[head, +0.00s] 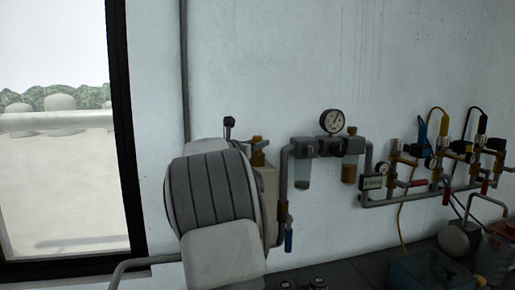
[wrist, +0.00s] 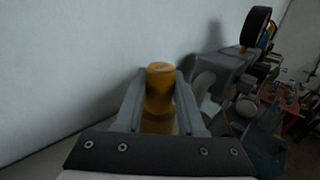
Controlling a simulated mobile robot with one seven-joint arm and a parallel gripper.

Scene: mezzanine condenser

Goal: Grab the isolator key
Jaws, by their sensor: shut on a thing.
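In the wrist view my gripper (wrist: 161,77) has a finger on each side of an orange-yellow, waisted, knob-like piece, which I take for the isolator key (wrist: 160,100). The fingers are shut on it, and its round top stands about level with the fingertips. Its lower end is hidden behind the gripper's dark front plate. In the head view a small brass-yellow piece (head: 258,146) shows beside the top of my arm and seems to be the same piece. My arm hides most of the gripper there.
Right of it, a wall-mounted filter unit carries a round gauge (head: 332,121) and two bowls. Pipework with several valves (head: 430,190) runs farther right. A blue-green crate (head: 425,270) stands low at the right. The wall above is bare; a dark-framed window (head: 60,130) is at left.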

